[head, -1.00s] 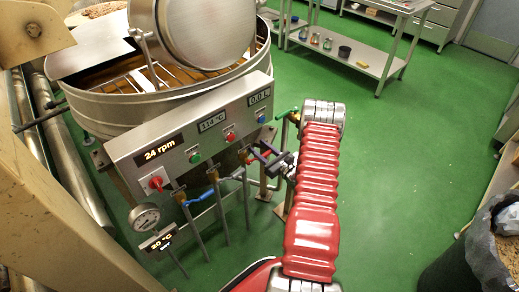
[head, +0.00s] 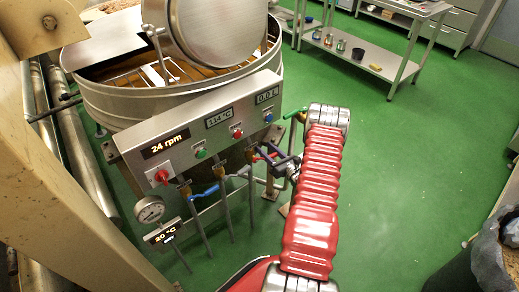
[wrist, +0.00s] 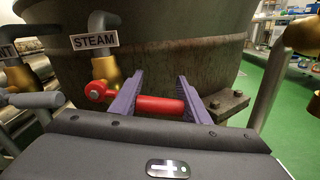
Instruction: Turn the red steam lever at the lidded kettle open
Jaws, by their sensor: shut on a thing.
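The red steam lever (wrist: 160,105) lies nearly level across the wrist view, its round hub at the left in front of a brass valve (wrist: 106,72). A STEAM label (wrist: 93,41) hangs on the pipe above. My gripper (wrist: 157,88) has its two purple fingers on the lever's arm, shut on it; the red end shows between them. In the head view my gripper (head: 279,161) is at the right end of the kettle's control panel (head: 200,130), largely hidden by its own dark parts. The lidded kettle (head: 110,100) stands behind the panel.
A blue lever (head: 205,191) and a grey lever (head: 240,171) sit left of my gripper, and a green lever (head: 295,113) sits behind it. A gauge (head: 149,209) is at the panel's left. Green floor is open to the right, with a bin (head: 490,255) at the lower right.

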